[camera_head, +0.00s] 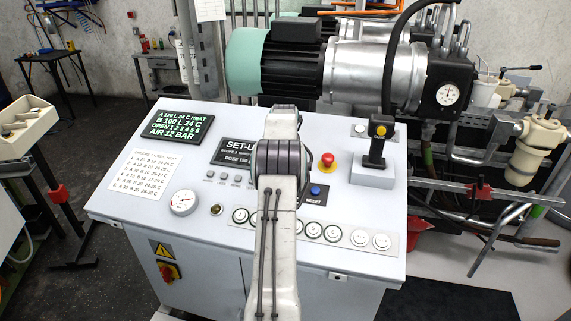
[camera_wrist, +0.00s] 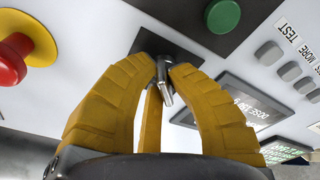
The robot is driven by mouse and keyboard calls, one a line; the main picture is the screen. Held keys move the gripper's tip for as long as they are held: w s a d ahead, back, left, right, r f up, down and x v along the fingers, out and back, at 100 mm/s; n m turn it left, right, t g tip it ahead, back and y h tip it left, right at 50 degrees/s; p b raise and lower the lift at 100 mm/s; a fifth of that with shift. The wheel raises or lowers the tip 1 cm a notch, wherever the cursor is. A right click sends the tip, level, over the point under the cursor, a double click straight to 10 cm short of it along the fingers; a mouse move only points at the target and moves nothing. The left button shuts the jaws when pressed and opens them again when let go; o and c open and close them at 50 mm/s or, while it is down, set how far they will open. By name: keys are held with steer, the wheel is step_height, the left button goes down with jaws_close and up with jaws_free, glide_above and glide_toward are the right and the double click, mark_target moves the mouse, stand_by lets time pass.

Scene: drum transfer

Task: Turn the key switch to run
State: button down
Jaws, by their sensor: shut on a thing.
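In the wrist view my gripper (camera_wrist: 163,70) has its yellow fingers closed around the small metal key (camera_wrist: 166,94) of the key switch. The key stands out from a dark panel (camera_wrist: 155,42), and its bow shows between the fingertips. The fingers hide most of the switch, and its position marks cannot be read. In the head view my arm reaches across the console (camera_head: 225,258) and hides the gripper, the key and the switch. The display (camera_head: 238,150) beside the arm reads "SET-U...", with its end covered.
A red emergency stop (camera_head: 327,160), also in the wrist view (camera_wrist: 12,65), and a green button (camera_wrist: 223,16) are close to the fingers. A joystick (camera_head: 379,140) and a blue reset button (camera_head: 315,190) are to the right. A motor and pump (camera_head: 290,65) stand behind.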

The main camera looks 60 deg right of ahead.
steer(key=shift+m, duration=0.8)
steer(key=c, duration=1.2)
jaws_free()
steer(key=v, duration=1.2)
steer(key=shift+s, duration=0.1)
steer(key=shift+f, duration=0.1)
